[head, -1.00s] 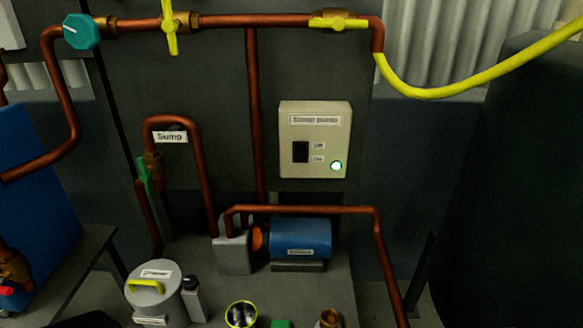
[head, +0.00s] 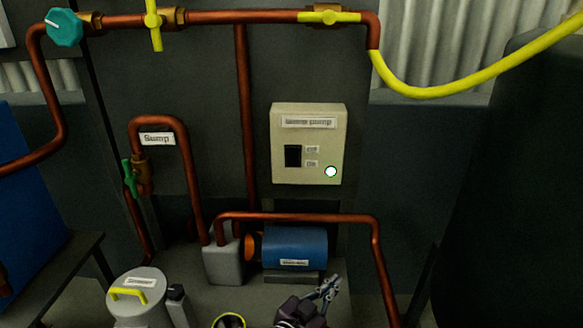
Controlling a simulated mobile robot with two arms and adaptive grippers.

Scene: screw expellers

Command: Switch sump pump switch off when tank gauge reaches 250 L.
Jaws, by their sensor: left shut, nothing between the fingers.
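The sump pump switch box (head: 307,120) is a beige panel on the dark wall, labelled at its top. It has a black rocker switch (head: 293,156) beside small Off and On labels, and a lit, whitish-green lamp (head: 331,172) at lower right. Which way the rocker is tipped is too small to tell. My left gripper (head: 329,284) is at the bottom, shut and empty, below the box and apart from it. It overlaps the area just in front of the blue pump motor (head: 294,246). No readable tank gauge is in view. My right gripper is not in view.
Copper pipes (head: 240,120) run around the box, and one (head: 300,217) crosses below it above the motor. A yellow hose (head: 440,92) hangs at upper right. A grey lidded canister (head: 139,295) stands at lower left. The wall face around the box is clear.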

